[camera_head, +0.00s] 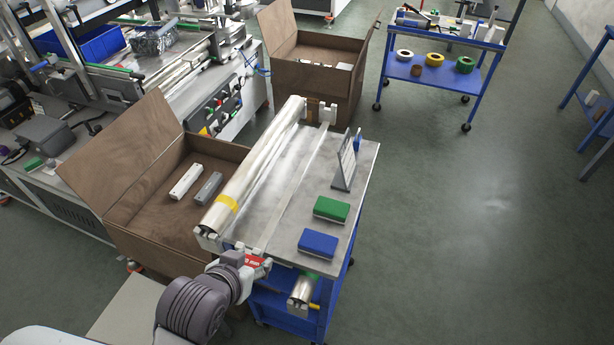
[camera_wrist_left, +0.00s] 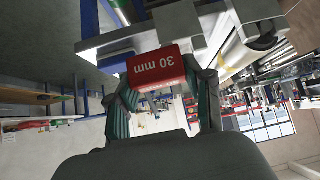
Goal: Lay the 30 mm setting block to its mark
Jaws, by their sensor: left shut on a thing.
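The 30 mm setting block is red with a white "30 mm" label; it shows in the wrist view (camera_wrist_left: 158,66) and at the near end of the bench in the head view (camera_head: 254,262). My left gripper (camera_wrist_left: 163,88) is shut on it, one finger on each side. In the head view, my left gripper (camera_head: 246,268) is at the bench's near edge, just below the near end of the long roller (camera_head: 255,165). I cannot tell whether the block touches the bench. I cannot make out its mark. My right gripper is not in view.
A green block (camera_head: 332,209), a blue block (camera_head: 318,243) and an upright sign (camera_head: 345,165) stand on the metal bench top (camera_head: 290,215). An open brown crate (camera_head: 150,215) with two bars is on the left. Another crate (camera_head: 318,60) stands behind. Floor at right is clear.

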